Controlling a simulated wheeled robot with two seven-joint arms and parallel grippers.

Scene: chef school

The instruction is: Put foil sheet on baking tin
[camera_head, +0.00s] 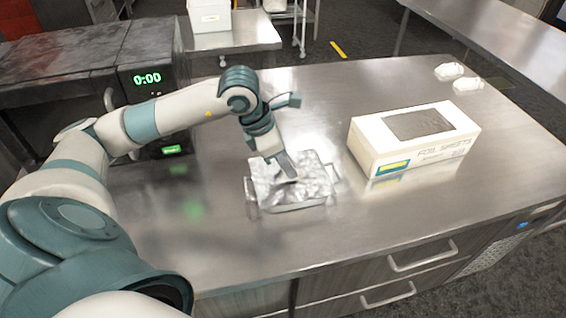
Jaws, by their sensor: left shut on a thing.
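A crinkled silver foil sheet (310,187) lies over the baking tin, and most of the tin's opening is hidden by it. The baking tin (292,207) sits on the steel counter, with its rim and wire-like handles showing at the sides. My left gripper (289,174) points down over the middle of the foil and is shut on the foil sheet. The fingertips touch the foil's upper surface. My right gripper is not in this view.
A white box labelled foil sheets (415,138) stands right of the tin. Two small white items (468,85) lie at the counter's far right. A dark oven with a green clock (147,79) stands at the left. The counter's front (400,225) is clear.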

